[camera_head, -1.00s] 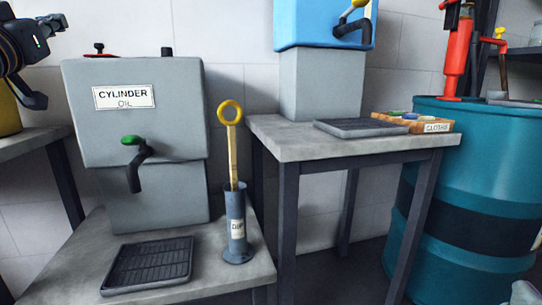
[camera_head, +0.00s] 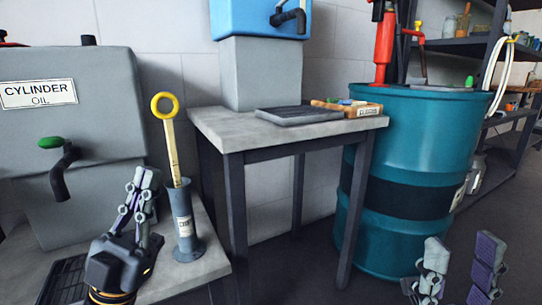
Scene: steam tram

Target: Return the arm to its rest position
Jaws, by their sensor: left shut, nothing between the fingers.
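My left gripper (camera_head: 146,182) is in the lower left of the head view, with its fingers pointing up. The fingers are close together and hold nothing. It shows in front of the low grey table (camera_head: 205,268) and partly covers the black drip tray (camera_head: 62,282). The dipstick tube (camera_head: 184,225) with a yellow ring-topped stick (camera_head: 167,130) stands upright just right of it. My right gripper (camera_head: 460,262) rises from the bottom right edge, its two fingers well apart with nothing between them. Most of the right arm is out of view.
The grey cylinder oil tank (camera_head: 95,105) with a green-handled tap is at left. A teal drum (camera_head: 420,130) stands right. Dark floor between is clear.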

